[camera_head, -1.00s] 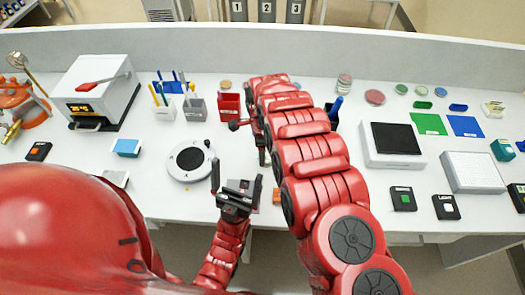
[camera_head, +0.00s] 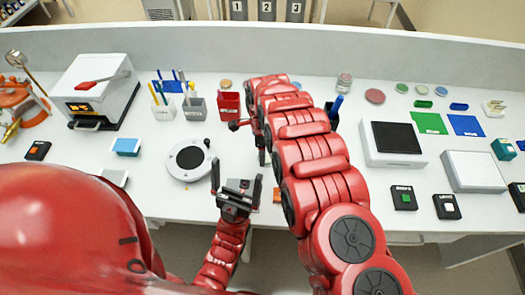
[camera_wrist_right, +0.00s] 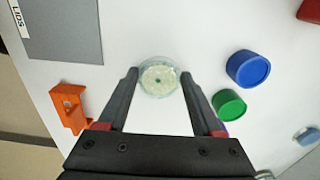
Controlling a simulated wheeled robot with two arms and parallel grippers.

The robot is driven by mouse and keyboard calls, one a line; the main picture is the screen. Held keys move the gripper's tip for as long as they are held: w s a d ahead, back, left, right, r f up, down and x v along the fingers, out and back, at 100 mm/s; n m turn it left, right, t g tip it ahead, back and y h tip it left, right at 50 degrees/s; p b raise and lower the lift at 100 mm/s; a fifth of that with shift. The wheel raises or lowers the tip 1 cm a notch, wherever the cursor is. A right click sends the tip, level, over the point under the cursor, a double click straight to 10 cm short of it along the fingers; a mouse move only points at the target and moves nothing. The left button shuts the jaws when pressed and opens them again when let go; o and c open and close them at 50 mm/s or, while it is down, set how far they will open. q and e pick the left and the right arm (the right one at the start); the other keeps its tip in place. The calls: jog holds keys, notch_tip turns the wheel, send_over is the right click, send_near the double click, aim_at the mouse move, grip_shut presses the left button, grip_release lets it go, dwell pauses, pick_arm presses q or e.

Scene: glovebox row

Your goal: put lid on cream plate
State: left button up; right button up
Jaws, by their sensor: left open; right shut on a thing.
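In the right wrist view a round cream plate (camera_wrist_right: 158,80) with a small green spot shows between my right gripper's fingertips (camera_wrist_right: 159,73). A clear round rim surrounds the cream disc. The fingers are shut on a clear round thing, apparently the lid. I cannot tell whether it touches the plate or is just above it. In the head view my right arm hides its own gripper and this plate. My left gripper (camera_head: 236,185) is open and empty, fingers up, at the front edge of the bench.
In the right wrist view a blue round container (camera_wrist_right: 248,69), a green one (camera_wrist_right: 229,103) and an orange holder (camera_wrist_right: 70,108) stand nearby, with a labelled grey mat (camera_wrist_right: 65,30). In the head view a round white device (camera_head: 189,160) stands left of my left gripper.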

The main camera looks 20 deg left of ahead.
dwell(0.4)
jog(key=o, duration=1.3)
jog(key=shift+o, duration=0.2)
notch_tip(320, 180, up, 17)
jog(key=p, duration=0.9)
jog(key=shift+r+p, duration=0.2)
jog(key=shift+p, duration=0.1)
jog(key=shift+f, duration=0.1)
